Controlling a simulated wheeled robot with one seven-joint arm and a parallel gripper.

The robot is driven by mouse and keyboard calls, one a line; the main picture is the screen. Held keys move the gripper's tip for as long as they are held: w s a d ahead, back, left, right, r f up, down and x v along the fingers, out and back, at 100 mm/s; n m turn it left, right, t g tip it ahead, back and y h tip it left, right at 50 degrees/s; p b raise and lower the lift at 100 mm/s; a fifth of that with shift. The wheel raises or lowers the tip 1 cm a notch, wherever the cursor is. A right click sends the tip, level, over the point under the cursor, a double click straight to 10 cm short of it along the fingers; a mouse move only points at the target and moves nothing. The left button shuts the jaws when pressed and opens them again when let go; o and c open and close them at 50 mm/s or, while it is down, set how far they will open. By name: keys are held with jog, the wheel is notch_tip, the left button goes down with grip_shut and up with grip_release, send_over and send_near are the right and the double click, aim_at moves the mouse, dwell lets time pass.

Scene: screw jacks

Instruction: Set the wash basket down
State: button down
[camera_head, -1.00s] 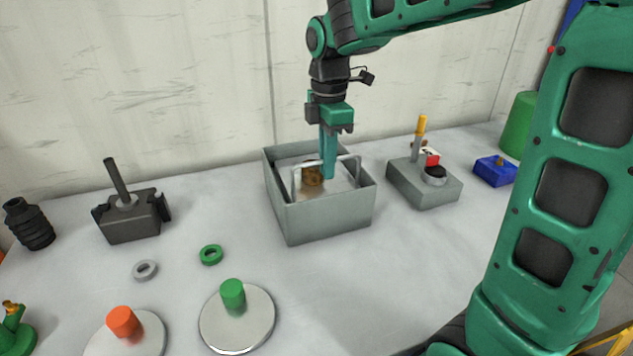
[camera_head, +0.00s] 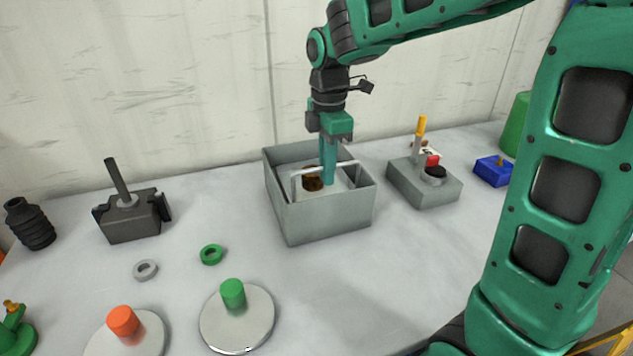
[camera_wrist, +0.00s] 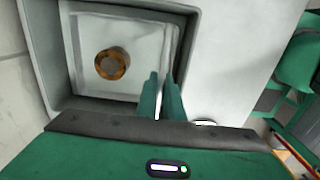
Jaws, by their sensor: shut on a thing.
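The wash basket (camera_head: 342,182) is a pale, shallow tray with a raised light handle (camera_head: 347,164). It is inside the open grey tank (camera_head: 330,222), below the rim, and the handle reaches up to about rim height. A brown, rusty round part (camera_head: 312,179) lies in the basket and also shows in the wrist view (camera_wrist: 112,63). My gripper (camera_head: 328,182) points down into the tank, with its teal fingers shut on the basket's handle. The tank walls hide the underside of the basket, so I cannot tell whether it touches the tank floor.
A grey box with a yellow-topped lever (camera_head: 424,186) and a blue block (camera_head: 493,171) stand right of the tank. A dark block with a rod (camera_head: 131,216) stands left. Green ring (camera_head: 211,255), grey ring (camera_head: 145,270) and round plates (camera_head: 237,322) lie in front. The wall is behind.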

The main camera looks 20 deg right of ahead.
jog(key=shift+w+f, duration=0.15)
jog(key=shift+f, duration=2.1)
jog(key=c, duration=1.7)
grip_release()
jog(key=shift+r, duration=4.95)
jog(key=s+d+f+m, duration=0.3)
jog(key=s+d+m, duration=0.8)
jog(key=d, duration=0.1)
jog(key=s+d+f+m, duration=0.2)
jog(key=s+m, duration=0.2)
jog(key=s, duration=0.1)
jog(key=s+d+f+m, duration=0.1)
jog(key=s+f+m, duration=0.1)
jog(key=s+m, duration=0.3)
jog(key=s+d+f+m, duration=0.2)
jog(key=s+m, duration=0.2)
jog(key=s, duration=0.1)
jog(key=shift+s+d+f, duration=0.3)
jog(key=shift+d+f, duration=0.05)
jog(key=shift+f, duration=0.05)
